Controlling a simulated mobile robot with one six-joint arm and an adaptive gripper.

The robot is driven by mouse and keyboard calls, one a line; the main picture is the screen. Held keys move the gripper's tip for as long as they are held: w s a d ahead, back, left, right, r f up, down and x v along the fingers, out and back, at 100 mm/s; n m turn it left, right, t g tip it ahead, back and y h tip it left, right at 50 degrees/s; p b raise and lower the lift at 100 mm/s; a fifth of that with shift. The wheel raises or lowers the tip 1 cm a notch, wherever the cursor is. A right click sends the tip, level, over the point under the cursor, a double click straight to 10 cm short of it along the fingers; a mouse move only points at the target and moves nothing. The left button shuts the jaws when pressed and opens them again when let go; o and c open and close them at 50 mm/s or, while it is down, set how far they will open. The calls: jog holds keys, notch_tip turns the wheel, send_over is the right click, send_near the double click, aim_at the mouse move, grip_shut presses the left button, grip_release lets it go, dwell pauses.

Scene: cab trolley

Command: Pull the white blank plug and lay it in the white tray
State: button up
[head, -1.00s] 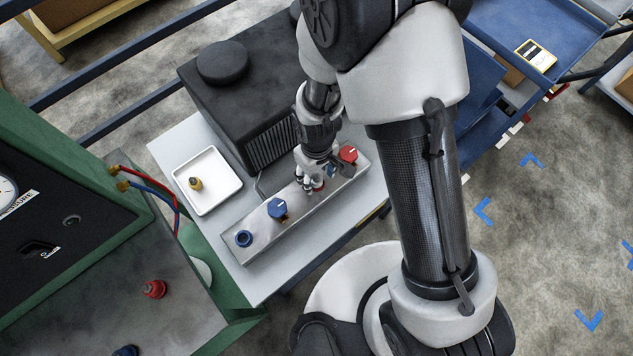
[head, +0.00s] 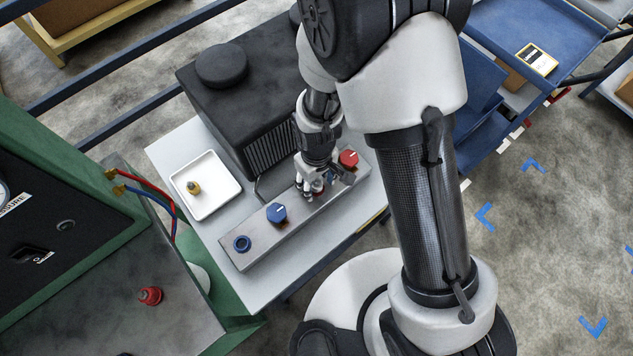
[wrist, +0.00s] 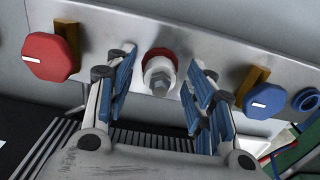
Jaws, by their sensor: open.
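The white blank plug (wrist: 160,76) sits in a red-ringed port on the metal manifold bar, between the red knob (wrist: 50,57) and the blue knob (wrist: 265,101) in the wrist view. My gripper (wrist: 160,88) is open, its blue-padded fingers on either side of the plug and apart from it. In the head view my gripper (head: 312,192) is over the bar (head: 258,241) and mostly hides the plug. The white tray (head: 213,205) lies left of the bar, with a small brass-coloured fitting (head: 193,187) in it.
A dark ribbed box (head: 240,95) stands behind the bar. An open blue port (head: 242,243) is at the bar's near-left end. A green panel (head: 60,165) with red and blue hoses (head: 150,178) is at left. The tray has free room around its fitting.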

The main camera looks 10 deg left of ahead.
jog(key=shift+c, duration=0.4)
grip_shut()
dwell(0.6)
jog(key=shift+r, duration=0.15)
jog(key=shift+r+p, duration=2.2)
jog(key=shift+r, duration=0.65)
